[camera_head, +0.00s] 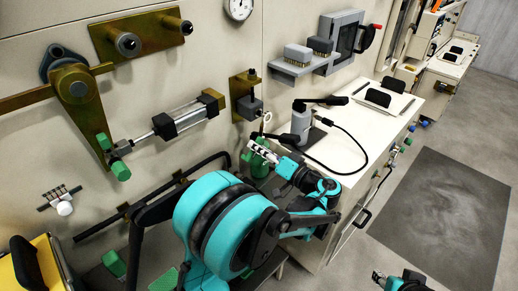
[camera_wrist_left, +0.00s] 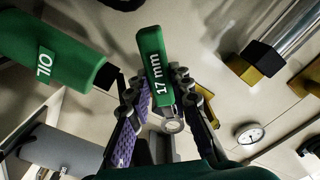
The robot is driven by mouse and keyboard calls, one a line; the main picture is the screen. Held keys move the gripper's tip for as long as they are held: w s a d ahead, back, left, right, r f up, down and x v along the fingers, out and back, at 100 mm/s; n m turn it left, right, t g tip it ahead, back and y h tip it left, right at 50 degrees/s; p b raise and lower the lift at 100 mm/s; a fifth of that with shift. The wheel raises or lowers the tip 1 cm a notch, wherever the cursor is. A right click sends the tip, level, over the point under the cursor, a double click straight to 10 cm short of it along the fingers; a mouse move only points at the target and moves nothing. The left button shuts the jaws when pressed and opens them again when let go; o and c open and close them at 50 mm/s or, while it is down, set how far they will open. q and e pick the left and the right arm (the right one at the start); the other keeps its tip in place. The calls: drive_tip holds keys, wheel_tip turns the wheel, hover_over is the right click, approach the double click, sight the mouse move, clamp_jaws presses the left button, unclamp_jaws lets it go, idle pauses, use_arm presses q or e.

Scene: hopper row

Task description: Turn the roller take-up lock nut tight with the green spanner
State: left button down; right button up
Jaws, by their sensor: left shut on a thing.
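In the left wrist view my left gripper (camera_wrist_left: 160,92) is shut on the green spanner (camera_wrist_left: 155,60), whose handle is marked 17 mm. A round metal end of it shows between the fingers. In the head view my left gripper (camera_head: 265,156) is at the middle, in front of the wall and beside the bench, and its fingers look striped black and white. I cannot tell for sure which fitting is the roller take-up lock nut. My right gripper (camera_head: 392,279) shows only partly at the bottom edge.
A green oil can (camera_wrist_left: 55,60) is close to the left gripper in the wrist view. An air cylinder (camera_head: 185,116), brass plates (camera_head: 145,36) and a gauge (camera_head: 239,8) are on the wall. A grey clamp-like device (camera_head: 302,122) with a black cable stands on the bench (camera_head: 345,150). Floor is free at right.

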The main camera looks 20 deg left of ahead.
use_arm(q)
drive_tip(key=shift+a, duration=0.1)
idle(0.6)
drive_tip(key=shift+w+a, duration=0.15)
drive_tip(key=shift+a, duration=0.2)
drive_tip(key=shift+x, duration=0.75)
idle(0.5)
idle(0.6)
drive_tip(key=shift+s+a+r+m+p, duration=0.2)
drive_tip(key=shift+s+r+m+p, duration=0.3)
drive_tip(key=shift+m, duration=0.4)
drive_tip(key=shift+s+a+r+m+p, duration=0.15)
drive_tip(key=shift+s+r+m+p, duration=0.15)
drive_tip(key=shift+r+m, duration=0.55)
drive_tip(key=shift+f, duration=0.1)
